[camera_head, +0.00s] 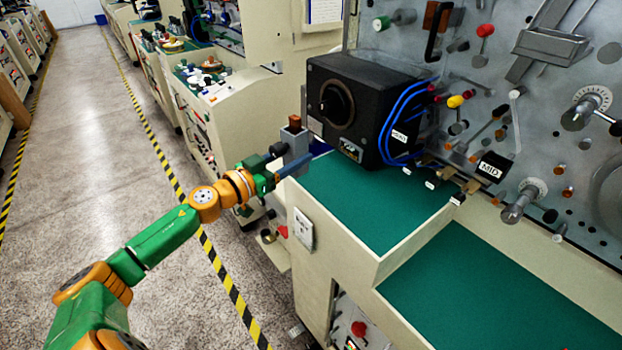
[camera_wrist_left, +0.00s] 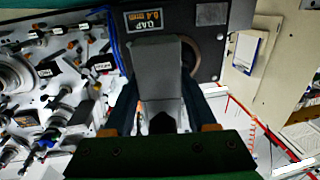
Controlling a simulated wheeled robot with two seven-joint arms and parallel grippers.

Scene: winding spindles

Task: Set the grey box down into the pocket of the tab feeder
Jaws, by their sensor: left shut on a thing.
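My left gripper (camera_head: 284,158) is shut on the grey box (camera_head: 295,140) and holds it up in the air, left of the black machine box. The grey box appears roughly upright in the head view, with a small brown block (camera_head: 294,120) at its top. In the left wrist view the grey box (camera_wrist_left: 158,68) sits between the two dark fingers (camera_wrist_left: 160,105). I cannot tell for certain which part is the tab feeder; its pocket is not clearly visible. My right gripper is in neither view.
The black box (camera_head: 350,107) with a round port and blue cables stands on the green bench top (camera_head: 370,200). A lower green surface (camera_head: 490,295) lies front right. A panel with knobs and levers (camera_head: 505,110) rises behind. A striped floor line (camera_head: 222,270) runs along the left aisle.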

